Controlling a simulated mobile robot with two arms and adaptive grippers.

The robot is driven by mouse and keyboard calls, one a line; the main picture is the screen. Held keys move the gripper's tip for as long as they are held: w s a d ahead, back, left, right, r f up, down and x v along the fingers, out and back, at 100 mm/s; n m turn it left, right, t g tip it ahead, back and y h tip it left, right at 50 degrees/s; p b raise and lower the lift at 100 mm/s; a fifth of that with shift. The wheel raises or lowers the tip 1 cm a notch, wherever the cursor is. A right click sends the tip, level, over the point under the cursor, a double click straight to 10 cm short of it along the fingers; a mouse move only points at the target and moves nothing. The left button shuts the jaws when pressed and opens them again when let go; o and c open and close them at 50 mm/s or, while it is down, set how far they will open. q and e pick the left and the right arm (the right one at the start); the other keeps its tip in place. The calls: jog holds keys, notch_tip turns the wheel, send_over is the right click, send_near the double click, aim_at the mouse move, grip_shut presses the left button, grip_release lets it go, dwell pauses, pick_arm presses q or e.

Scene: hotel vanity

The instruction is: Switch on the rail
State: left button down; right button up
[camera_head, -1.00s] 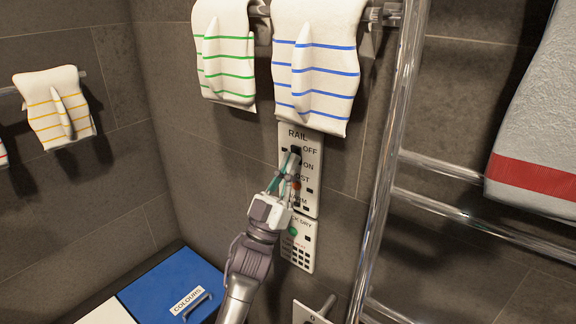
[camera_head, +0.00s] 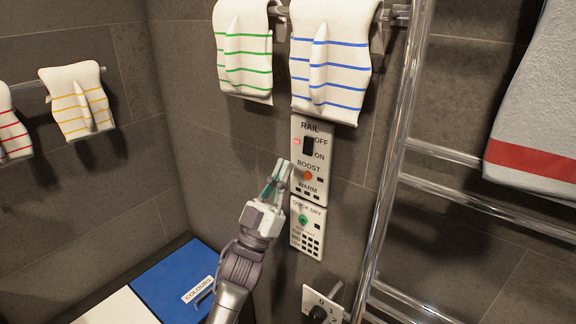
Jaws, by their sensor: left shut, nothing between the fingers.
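The white RAIL control panel (camera_head: 325,168) is on the dark tiled wall, below the hanging towels. It has a black rocker switch (camera_head: 308,146) with OFF printed by its upper end and ON by its lower end. A small indicator (camera_head: 297,142) left of the rocker glows pinkish red. An orange button (camera_head: 307,175) sits lower, by BOOST and WARM. My left gripper (camera_head: 283,165) is shut and empty, pointing up just left of the panel and apart from the rocker. Which end of the rocker is pressed in is too small to tell. My right gripper is not in view.
A QUICK DRY panel (camera_head: 299,240) with a green button is below. A dial plate (camera_head: 310,298) is lower right. Chrome rail pipes (camera_head: 388,180) rise right of the panels. Striped towels (camera_head: 330,70) hang above. A blue COLOURS lid (camera_head: 165,280) lies lower left.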

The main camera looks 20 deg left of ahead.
pick_arm(q)
jog(key=b+v, duration=0.2)
jog(key=v, duration=0.5)
jog(key=shift+s+r, duration=0.35)
jog(key=shift+r, duration=0.05)
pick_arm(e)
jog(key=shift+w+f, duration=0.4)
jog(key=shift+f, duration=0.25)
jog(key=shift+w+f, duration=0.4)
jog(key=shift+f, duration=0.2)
pick_arm(q)
jog(key=shift+a, duration=0.2)
